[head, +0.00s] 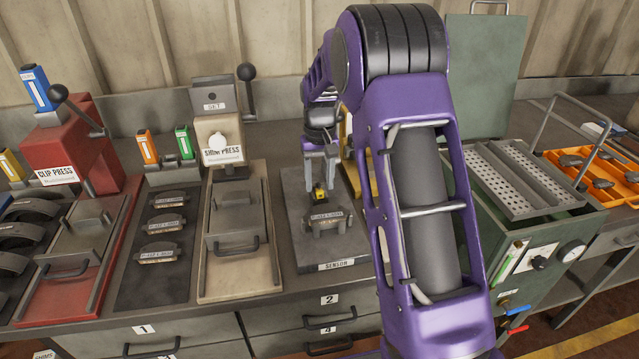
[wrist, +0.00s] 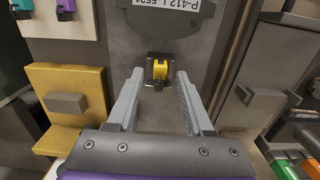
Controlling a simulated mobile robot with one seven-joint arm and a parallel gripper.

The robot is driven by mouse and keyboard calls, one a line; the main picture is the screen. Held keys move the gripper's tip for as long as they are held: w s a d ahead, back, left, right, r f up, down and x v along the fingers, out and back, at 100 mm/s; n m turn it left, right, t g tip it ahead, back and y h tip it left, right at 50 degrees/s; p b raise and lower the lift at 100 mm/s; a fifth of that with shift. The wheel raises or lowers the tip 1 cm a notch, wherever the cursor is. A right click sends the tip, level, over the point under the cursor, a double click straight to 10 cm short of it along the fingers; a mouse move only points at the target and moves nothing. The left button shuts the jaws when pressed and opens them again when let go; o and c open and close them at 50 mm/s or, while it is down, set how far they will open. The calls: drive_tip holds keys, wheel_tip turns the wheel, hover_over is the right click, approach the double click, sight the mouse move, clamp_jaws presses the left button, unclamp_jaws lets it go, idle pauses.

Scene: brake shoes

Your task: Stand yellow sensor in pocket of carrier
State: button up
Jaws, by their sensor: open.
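The yellow sensor (head: 319,193) is a small yellow block with dark parts, behind the middle of the carrier (head: 327,222), a dark curved piece with a white label on the sensor station. My gripper (head: 319,178) is over the sensor. In the wrist view its open fingers (wrist: 159,78) lie on either side of the sensor, with gaps.
The shim press (head: 222,147) and its tan fixture stand to the left, with a mat of several labelled shoes (head: 165,225) beyond. A yellow block (wrist: 68,102) stands close beside my gripper. A green cabinet with perforated trays (head: 520,178) is at the right.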

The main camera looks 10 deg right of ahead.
sight(320, 190)
wheel_tip(320, 190, up, 11)
drive_tip(key=shift+f+p, duration=0.15)
drive_tip(key=shift+p, duration=0.25)
